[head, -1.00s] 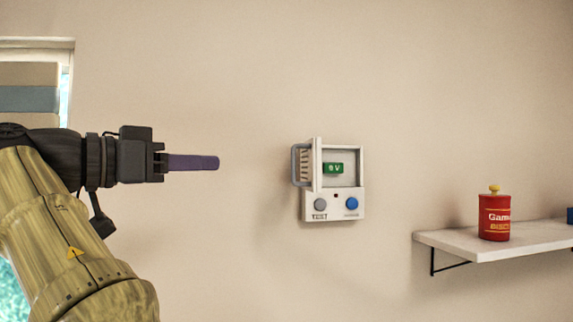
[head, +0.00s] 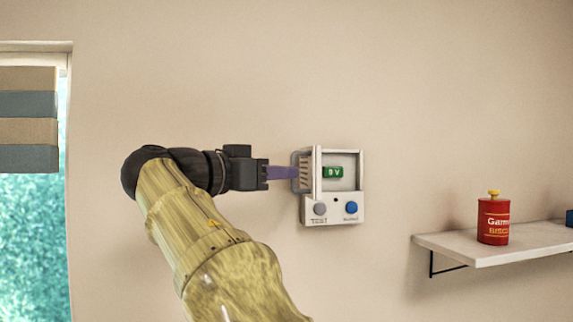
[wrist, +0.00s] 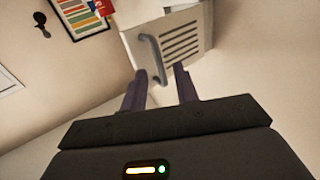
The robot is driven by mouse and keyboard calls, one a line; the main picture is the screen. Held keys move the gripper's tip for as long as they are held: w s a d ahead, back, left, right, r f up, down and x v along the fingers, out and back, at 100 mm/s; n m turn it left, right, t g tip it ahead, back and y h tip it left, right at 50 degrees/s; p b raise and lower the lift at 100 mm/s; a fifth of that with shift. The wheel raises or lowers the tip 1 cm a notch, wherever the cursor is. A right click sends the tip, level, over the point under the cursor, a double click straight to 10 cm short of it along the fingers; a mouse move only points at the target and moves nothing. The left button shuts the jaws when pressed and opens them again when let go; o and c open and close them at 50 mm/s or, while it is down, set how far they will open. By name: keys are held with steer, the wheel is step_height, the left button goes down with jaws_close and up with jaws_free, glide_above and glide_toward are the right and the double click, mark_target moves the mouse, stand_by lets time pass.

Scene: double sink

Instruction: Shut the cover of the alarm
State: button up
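The white alarm (head: 345,208) is fixed to the wall, with a grey and a blue button and a green 9V battery (head: 333,172) showing inside. Its slotted cover (head: 313,170) stands open, swung out at the left side. In the wrist view the cover's face (wrist: 185,42) has dark slots and a grey handle (wrist: 151,55). My gripper (head: 292,172) is at the cover's handle side, left of the alarm. In the wrist view my gripper (wrist: 160,70) has its two purple fingers apart, with the handle's lower end between or just beyond the tips. Contact cannot be told.
A white wall shelf (head: 470,252) to the right holds a red tin (head: 493,220) and a blue thing at the picture edge. A window with a striped blind (head: 28,120) is at the far left. The wall around the alarm is clear.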

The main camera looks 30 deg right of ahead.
steer(key=shift+x, duration=1.25)
jaws_close()
